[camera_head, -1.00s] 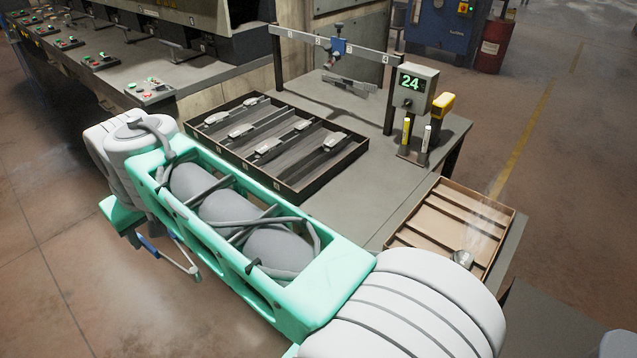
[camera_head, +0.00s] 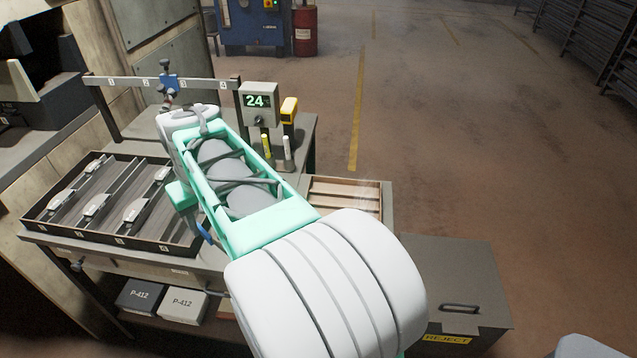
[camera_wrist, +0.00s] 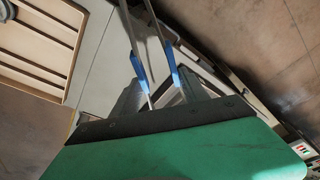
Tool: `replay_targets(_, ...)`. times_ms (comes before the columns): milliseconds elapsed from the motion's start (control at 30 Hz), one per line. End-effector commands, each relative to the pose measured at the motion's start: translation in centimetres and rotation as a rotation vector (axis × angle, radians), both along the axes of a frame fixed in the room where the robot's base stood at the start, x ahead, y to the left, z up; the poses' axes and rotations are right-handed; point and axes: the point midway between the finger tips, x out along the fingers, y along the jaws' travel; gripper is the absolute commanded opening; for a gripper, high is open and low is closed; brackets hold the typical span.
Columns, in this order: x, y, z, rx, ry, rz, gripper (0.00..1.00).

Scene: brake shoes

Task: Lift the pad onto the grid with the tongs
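My gripper (camera_wrist: 160,92) shows in the wrist view with its grey fingers on either side of the tongs (camera_wrist: 139,66). The tongs have two thin metal arms with blue grips, and their far ends run out of the top of the view. In the head view only a bit of the blue tongs (camera_head: 204,232) shows beside my arm. Several grey brake pads lie in the dark tray with numbered lanes (camera_head: 112,236). A slatted wooden tray (camera_head: 345,184) stands right of my arm and shows in the wrist view (camera_wrist: 45,45). A dark rounded thing (camera_wrist: 5,10), possibly a pad, is at its edge.
A rail with a blue clamp (camera_head: 168,84) and a post reading 24 (camera_head: 257,101) stand at the table's back. A grey REJECT box (camera_head: 458,280) is at the right.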

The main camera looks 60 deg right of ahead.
Motion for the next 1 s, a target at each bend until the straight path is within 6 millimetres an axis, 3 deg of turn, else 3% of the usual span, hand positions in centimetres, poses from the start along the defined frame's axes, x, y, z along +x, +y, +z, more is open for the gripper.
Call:
replay_targets(33, -1.5, -2.9, 2.0, 0.014, 0.045, -0.067, 0.49)
replay_targets(100, -4.2, -6.7, 2.5, 0.04, 0.11, -0.152, 0.49)
replay_targets(167, -6.9, -9.7, 3.0, 0.067, 0.168, -0.227, 0.49)
replay_targets(300, -14.5, -15.0, 4.2, 0.149, 0.296, -0.399, 0.49)
replay_targets(400, -20.0, -17.1, 4.9, 0.213, 0.37, -0.511, 0.49)
replay_targets(533, -25.2, -18.0, 5.3, 0.28, 0.431, -0.613, 0.49)
replay_targets(700, -27.9, -18.2, 4.9, 0.314, 0.458, -0.663, 0.49)
replay_targets(1000, -27.9, -18.1, 2.7, 0.315, 0.459, -0.664, 0.49)
